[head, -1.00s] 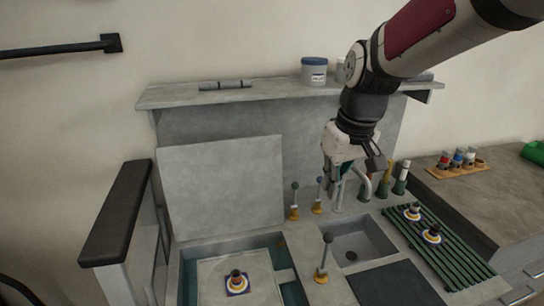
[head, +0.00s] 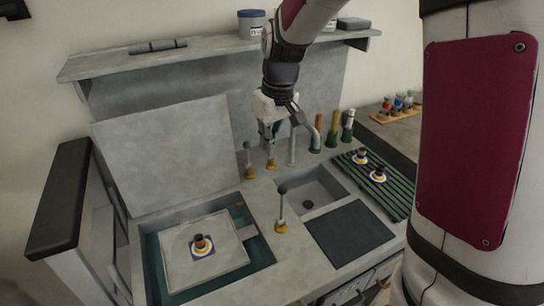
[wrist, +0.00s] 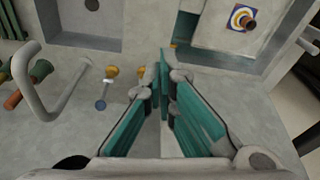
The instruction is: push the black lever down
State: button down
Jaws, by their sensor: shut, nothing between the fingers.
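Three levers with yellow bases stand on the grey counter. The front lever (head: 282,190) has a dark knob and stands upright beside the sink. The back-left lever (head: 247,146) also has a dark, slightly greenish knob and stands upright. I cannot tell for certain which is the black one. The blue-knobbed lever (wrist: 100,105) is partly covered by my gripper in the head view. My gripper (head: 270,138) is shut and empty above the two back levers. In the wrist view its fingers (wrist: 165,55) cover part of a yellow base (wrist: 141,72).
A grey tap (head: 313,135) stands right of my gripper, with several coloured cylinders beyond it. The sink (head: 310,190) and green rack (head: 385,190) lie right. A recessed basin (head: 150,255) holds a panel with a ringed peg (head: 202,243). A shelf (head: 100,65) runs along the back.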

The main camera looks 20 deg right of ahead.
notch_tip(320, 180, down, 8)
jog(key=s+p, duration=0.1)
jog(key=s, duration=0.1)
jog(key=shift+s+d, duration=0.25)
jog(key=shift+s, duration=0.05)
jog(key=shift+s+f+b, duration=0.1)
jog(key=shift+s+b, duration=0.05)
jog(key=shift+b, duration=0.3)
